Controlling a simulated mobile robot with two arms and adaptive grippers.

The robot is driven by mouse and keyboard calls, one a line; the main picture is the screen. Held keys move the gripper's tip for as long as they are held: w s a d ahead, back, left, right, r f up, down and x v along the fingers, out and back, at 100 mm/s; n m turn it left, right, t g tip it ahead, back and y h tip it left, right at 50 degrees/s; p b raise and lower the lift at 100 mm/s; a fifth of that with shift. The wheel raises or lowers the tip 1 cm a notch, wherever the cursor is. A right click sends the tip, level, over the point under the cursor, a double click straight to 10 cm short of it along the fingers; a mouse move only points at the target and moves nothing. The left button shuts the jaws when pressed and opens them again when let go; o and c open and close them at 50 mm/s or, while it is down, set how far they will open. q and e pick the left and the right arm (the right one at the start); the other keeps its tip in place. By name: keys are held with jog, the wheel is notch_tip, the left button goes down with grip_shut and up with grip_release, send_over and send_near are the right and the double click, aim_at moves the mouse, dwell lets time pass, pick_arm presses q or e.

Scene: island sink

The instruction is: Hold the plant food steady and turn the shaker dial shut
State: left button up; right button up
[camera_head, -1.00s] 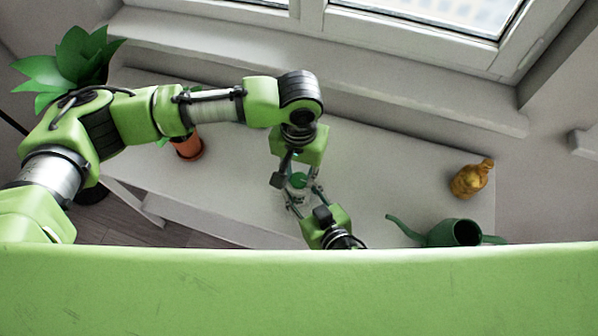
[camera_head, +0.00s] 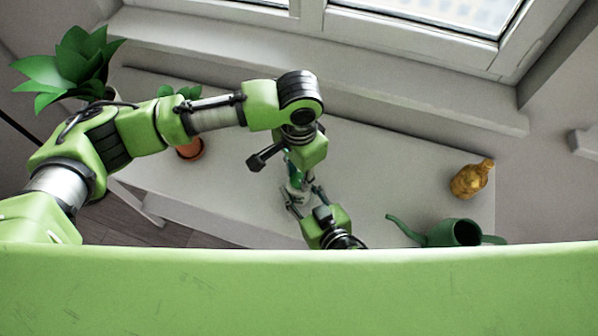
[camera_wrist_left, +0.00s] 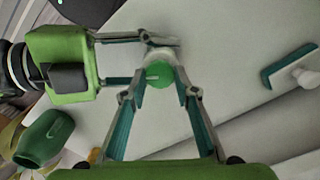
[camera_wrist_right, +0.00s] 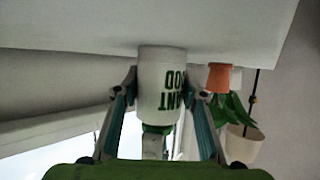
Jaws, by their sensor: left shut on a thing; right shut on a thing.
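The plant food (camera_wrist_right: 160,80) is a white container with green lettering, upside down in the right wrist view. My right gripper (camera_wrist_right: 160,98) is shut on its body, one finger on each side. In the left wrist view the container (camera_wrist_left: 160,56) shows behind its green shaker dial (camera_wrist_left: 159,75), which bears a small white mark. My left gripper (camera_wrist_left: 166,92) is shut on the dial, with a finger on each side. In the head view the left gripper (camera_head: 298,178) is above the right gripper (camera_head: 302,197), and they mostly hide the container.
A green watering can (camera_head: 455,233) and a yellow bottle (camera_head: 470,180) stand on the right of the white table (camera_head: 390,165). An orange pot (camera_head: 191,149) stands behind my left arm. A teal tool with a white handle (camera_wrist_left: 290,66) lies on the table.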

aim_at(299, 179)
pick_arm(q)
jog(key=m, duration=0.5)
jog(key=shift+m, duration=0.4)
jog(key=m, duration=0.5)
jog(key=shift+a+m, duration=0.1)
jog(key=shift+m, duration=0.3)
jog(key=shift+w, duration=0.1)
jog(key=o, duration=1.1)
notch_tip(299, 179, up, 12)
